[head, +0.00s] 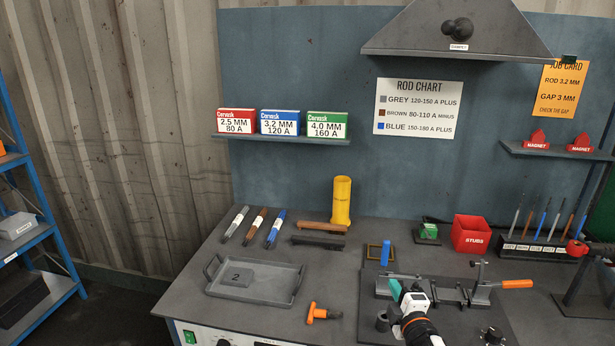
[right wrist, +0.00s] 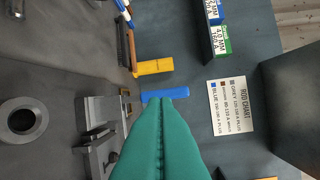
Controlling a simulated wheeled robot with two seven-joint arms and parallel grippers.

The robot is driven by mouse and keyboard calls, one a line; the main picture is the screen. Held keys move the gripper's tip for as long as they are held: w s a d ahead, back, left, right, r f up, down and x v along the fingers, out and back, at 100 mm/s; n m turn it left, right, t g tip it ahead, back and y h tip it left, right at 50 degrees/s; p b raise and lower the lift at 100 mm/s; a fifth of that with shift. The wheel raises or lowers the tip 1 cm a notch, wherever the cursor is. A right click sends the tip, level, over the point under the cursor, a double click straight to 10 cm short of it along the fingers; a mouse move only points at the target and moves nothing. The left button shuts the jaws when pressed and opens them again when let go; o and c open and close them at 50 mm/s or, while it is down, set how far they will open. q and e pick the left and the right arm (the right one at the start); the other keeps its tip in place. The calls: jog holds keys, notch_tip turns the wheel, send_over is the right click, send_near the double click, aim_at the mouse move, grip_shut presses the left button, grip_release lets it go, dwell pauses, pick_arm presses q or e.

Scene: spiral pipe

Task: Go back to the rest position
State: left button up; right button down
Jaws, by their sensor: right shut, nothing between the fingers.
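My right gripper (head: 394,288) is low over the right part of the bench, beside the grey clamp fixture (head: 455,292). Its teal fingers are shut with nothing between them. In the right wrist view the closed fingers (right wrist: 166,102) point toward a small blue block (right wrist: 165,95), which lies beyond their tips. In the head view the blue block (head: 385,253) stands in a small brown frame, behind the gripper and apart from it. My left gripper is not in view.
A grey tray (head: 213,290) holds a block marked 2. An orange-handled tool (head: 318,313), a yellow cylinder (head: 342,201), a red stubs box (head: 470,236) and a rod rack (head: 535,249) stand around. A grey hood (head: 400,42) overhangs the back.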

jog(key=s+a+f+m+g+h, duration=0.1)
jog(key=s+f+m+g, duration=0.35)
jog(key=s, duration=0.55)
jog(key=s+a+f+m+g+h, duration=0.1)
jog(key=s+a+f+m+g, duration=0.15)
jog(key=s+f+m, duration=0.45)
jog(key=s+a+r+m+g+y, duration=0.1)
jog(key=s+g, duration=0.2)
jog(key=s, duration=0.8)
jog(key=s+a+r+m+g+y, duration=0.15)
jog(key=s+g, duration=0.25)
jog(key=s, duration=0.6)
notch_tip(320, 180, down, 26)
jog(key=s+g+b, duration=0.1)
jog(key=s, duration=0.1)
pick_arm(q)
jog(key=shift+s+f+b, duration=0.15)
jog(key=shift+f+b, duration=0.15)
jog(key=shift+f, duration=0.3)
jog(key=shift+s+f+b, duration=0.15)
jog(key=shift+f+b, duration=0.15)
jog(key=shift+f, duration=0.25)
pick_arm(e)
jog(key=s+d+f+g, duration=0.1)
jog(key=s+d+f, duration=0.2)
jog(key=s+f, duration=1.3)
notch_tip(320, 180, down, 2)
jog(key=shift+s+f+h, duration=0.25)
jog(key=shift+s+h, duration=0.05)
jog(key=shift+h, duration=0.15)
